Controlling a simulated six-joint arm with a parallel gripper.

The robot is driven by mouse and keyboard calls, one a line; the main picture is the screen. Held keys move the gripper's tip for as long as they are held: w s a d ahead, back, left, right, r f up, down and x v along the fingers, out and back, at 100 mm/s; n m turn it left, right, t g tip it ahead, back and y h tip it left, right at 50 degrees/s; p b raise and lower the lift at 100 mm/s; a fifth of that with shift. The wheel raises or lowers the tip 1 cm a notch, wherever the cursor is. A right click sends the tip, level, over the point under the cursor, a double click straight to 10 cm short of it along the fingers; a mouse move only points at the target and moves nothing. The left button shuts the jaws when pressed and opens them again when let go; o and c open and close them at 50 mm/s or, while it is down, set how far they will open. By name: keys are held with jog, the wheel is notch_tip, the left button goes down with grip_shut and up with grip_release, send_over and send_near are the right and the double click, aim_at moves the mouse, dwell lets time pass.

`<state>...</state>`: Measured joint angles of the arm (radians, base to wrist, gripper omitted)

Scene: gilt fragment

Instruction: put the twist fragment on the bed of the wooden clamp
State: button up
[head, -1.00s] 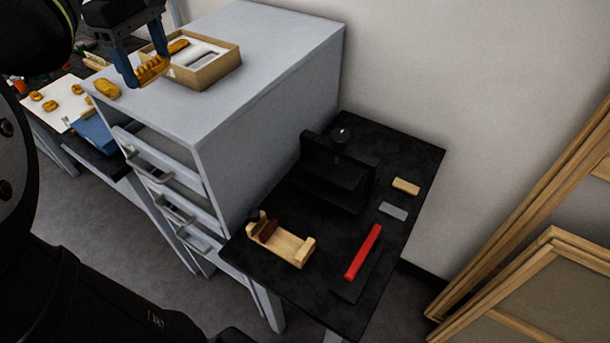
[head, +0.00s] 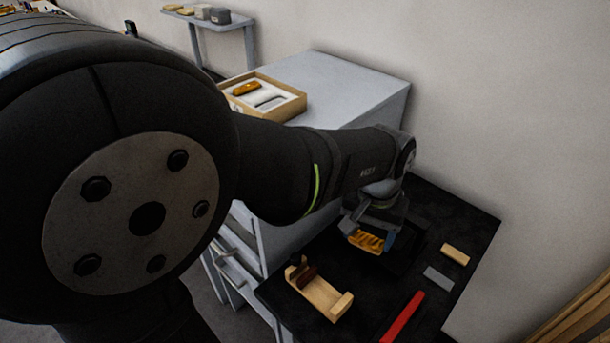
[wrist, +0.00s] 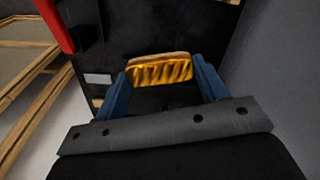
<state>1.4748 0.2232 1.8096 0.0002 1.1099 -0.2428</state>
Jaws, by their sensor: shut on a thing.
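The twist fragment (head: 366,240) is a gold piece with slanted ridges. My gripper (head: 372,236) is shut on it and holds it above the black table, up and to the right of the wooden clamp. In the wrist view the fragment (wrist: 160,69) sits between the two blue fingers (wrist: 162,82). The wooden clamp (head: 322,297) is pale wood with a raised block at each end and a dark brown jaw near its far left end. Its bed is empty. My wrist hides part of the black stand behind the fragment.
The black table (head: 462,208) also carries a red bar (head: 403,316), a grey block (head: 438,277) and a pale wood block (head: 456,254). A grey cabinet (head: 345,75) with an open wooden box (head: 290,108) stands behind my arm. Wooden frames lean at the lower right.

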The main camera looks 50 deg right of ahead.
notch_tip(320, 180, down, 3)
jog(key=s+d+m, duration=0.2)
jog(key=s, duration=0.1)
send_over(374, 277)
jog(key=shift+m, duration=0.3)
notch_tip(374, 277, down, 6)
jog(key=shift+r, duration=0.25)
jog(key=shift+f, duration=2.2)
jog(key=shift+f, duration=0.1)
jog(key=o, duration=0.5)
jog(key=shift+f, duration=0.1)
jog(key=o, duration=0.5)
